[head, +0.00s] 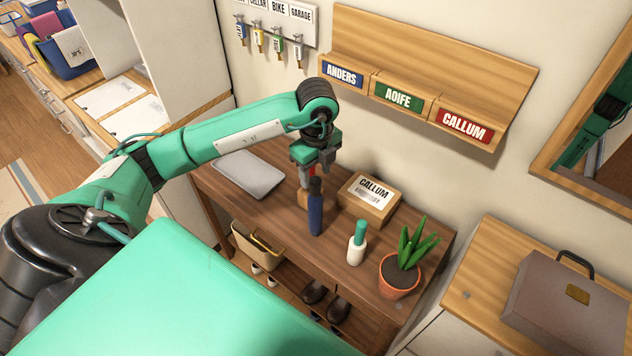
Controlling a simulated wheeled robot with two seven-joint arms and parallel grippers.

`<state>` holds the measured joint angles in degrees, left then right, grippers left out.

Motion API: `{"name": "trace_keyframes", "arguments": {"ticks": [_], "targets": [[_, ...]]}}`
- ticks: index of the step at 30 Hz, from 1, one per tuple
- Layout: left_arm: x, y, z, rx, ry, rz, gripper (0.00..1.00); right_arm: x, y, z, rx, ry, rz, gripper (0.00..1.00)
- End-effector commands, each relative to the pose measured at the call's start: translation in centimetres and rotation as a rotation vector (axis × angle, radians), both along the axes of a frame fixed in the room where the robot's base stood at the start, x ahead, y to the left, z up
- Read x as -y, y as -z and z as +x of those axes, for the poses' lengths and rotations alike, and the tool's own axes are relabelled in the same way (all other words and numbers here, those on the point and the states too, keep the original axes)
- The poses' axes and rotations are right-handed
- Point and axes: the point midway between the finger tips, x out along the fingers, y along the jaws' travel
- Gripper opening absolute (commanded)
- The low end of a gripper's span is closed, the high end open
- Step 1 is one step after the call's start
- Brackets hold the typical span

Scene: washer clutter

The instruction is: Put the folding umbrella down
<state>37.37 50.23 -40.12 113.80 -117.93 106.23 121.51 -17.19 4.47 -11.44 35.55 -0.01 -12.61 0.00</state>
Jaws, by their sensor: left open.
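The folding umbrella (316,215), dark blue with a black upper end, stands upright on the brown wooden table (355,285). My left gripper (312,171) points down at the umbrella's upper end, with its jaws open. From this angle I cannot tell whether a finger still touches the umbrella. Something small and red shows between the fingers, too hidden to name. My right gripper is not in view.
A grey tray (248,174) lies left on the table. A box labelled CALLUM (368,197), a white bottle with a green top (357,243) and a potted plant (401,264) stand to the right. A wooden wall rack (440,60) hangs behind.

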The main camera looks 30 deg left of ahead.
Motion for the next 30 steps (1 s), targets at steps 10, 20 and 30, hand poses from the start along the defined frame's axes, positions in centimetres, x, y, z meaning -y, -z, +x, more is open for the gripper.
{"name": "trace_keyframes", "arguments": {"ticks": [10,20,30], "targets": [[0.1,-6.6,0.0,0.004,0.001,0.001,0.5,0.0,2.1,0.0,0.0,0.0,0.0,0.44],[0.2,-8.2,0.0,0.001,0.0,0.0,0.5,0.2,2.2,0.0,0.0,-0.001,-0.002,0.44],[0.2,-8.2,0.0,0.0,0.0,0.0,0.5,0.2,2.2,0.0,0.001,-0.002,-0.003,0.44]]}}
